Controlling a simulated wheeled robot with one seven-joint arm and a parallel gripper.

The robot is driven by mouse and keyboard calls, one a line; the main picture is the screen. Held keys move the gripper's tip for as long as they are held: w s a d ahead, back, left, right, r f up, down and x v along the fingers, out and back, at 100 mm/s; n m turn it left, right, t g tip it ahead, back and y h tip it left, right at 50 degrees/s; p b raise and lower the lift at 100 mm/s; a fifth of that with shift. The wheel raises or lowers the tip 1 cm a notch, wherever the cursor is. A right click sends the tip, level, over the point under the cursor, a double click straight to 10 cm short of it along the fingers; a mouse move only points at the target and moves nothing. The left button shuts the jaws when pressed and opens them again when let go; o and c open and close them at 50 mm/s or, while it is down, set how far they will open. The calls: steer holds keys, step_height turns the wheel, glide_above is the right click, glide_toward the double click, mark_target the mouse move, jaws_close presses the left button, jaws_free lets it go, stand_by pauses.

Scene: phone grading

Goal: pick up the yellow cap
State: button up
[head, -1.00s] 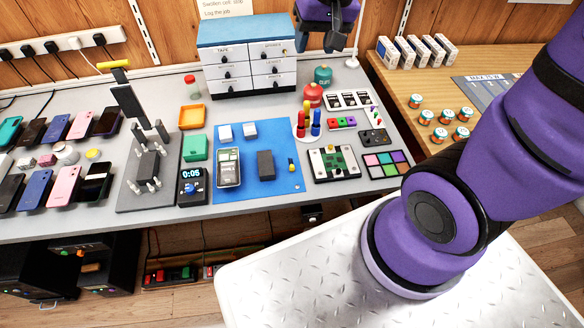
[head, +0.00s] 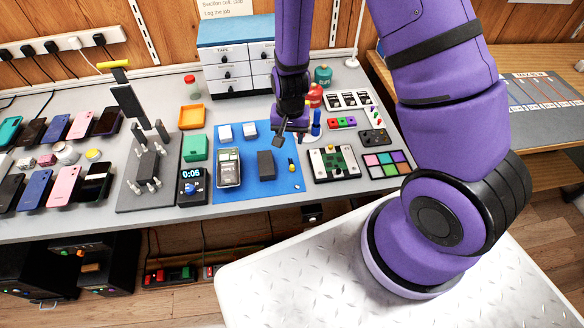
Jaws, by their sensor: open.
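A round yellow-topped item (head: 93,155) sits at the left among the phones. Both are too small for me to tell which is the cap. My gripper (head: 284,140) is open, pointing down over the mat's upper right part, just above the small yellow piece in the picture. I see nothing held in it. Its height above the mat is hard to judge.
A dark block (head: 265,164) and an opened phone (head: 228,168) lie on the mat. A green circuit board (head: 333,162) lies to the right. A drawer cabinet (head: 224,72) stands behind.

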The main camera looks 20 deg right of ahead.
step_height(320, 180, down, 2)
steer(key=f, duration=0.1)
glide_above(292, 166)
steer(key=shift+w+a+f, duration=0.1)
steer(key=shift+a+f, duration=0.05)
steer(key=shift+f, duration=4.6)
jaws_close()
